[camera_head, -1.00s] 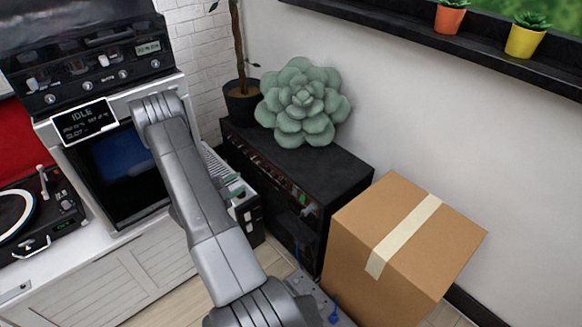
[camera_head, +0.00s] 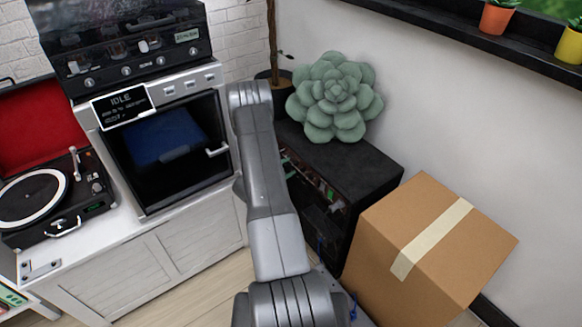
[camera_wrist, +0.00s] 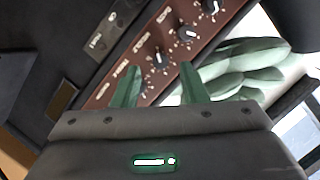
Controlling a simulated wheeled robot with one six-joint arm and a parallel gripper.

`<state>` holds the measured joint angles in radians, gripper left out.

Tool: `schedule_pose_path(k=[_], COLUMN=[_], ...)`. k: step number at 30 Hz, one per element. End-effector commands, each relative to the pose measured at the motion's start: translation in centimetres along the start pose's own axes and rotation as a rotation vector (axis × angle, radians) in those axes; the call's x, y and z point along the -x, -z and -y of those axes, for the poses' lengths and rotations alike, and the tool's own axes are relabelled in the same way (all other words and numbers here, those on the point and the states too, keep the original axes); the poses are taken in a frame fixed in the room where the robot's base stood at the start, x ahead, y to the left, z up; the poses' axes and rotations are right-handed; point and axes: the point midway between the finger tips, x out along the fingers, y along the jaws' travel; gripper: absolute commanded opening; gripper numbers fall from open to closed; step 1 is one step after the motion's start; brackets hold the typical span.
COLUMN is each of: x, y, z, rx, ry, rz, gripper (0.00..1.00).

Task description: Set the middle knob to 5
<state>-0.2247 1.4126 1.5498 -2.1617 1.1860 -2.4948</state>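In the wrist view a red-brown panel (camera_wrist: 135,62) runs diagonally and carries a row of dark round knobs with white pointer marks. Three knobs show: one near my fingers (camera_wrist: 160,60), one farther up the row (camera_wrist: 187,35) and one at the top edge (camera_wrist: 212,7). The middle of these is the likely middle knob, but the row may continue out of sight. The scale numbers are too small to read. My gripper (camera_wrist: 160,68) is open, its two green fingers apart with nothing visibly held. The nearest knob appears between the fingertips; contact cannot be told. In the head view my arm hides the gripper.
A dark cabinet (camera_head: 365,165) bears a green succulent plush (camera_head: 338,98). A cardboard box (camera_head: 425,250) stands right of it, close to my arm. A machine with a dark glass door (camera_head: 160,150) and a turntable (camera_head: 50,205) are at left. Some floor shows at lower left.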

Motion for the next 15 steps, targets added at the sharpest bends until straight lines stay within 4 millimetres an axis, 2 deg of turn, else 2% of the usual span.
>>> schedule_pose_path(k=[1, 6, 15], x=[-0.8, -2.2, -2.5], y=[0.0, 0.0, 0.0], z=[-0.1, 0.0, 0.0], rx=[-0.002, -0.002, -0.001], ry=[0.0, 0.0, 0.001], rz=[-0.002, -0.001, 0.0], gripper=[0.39, 0.39, 0.39])
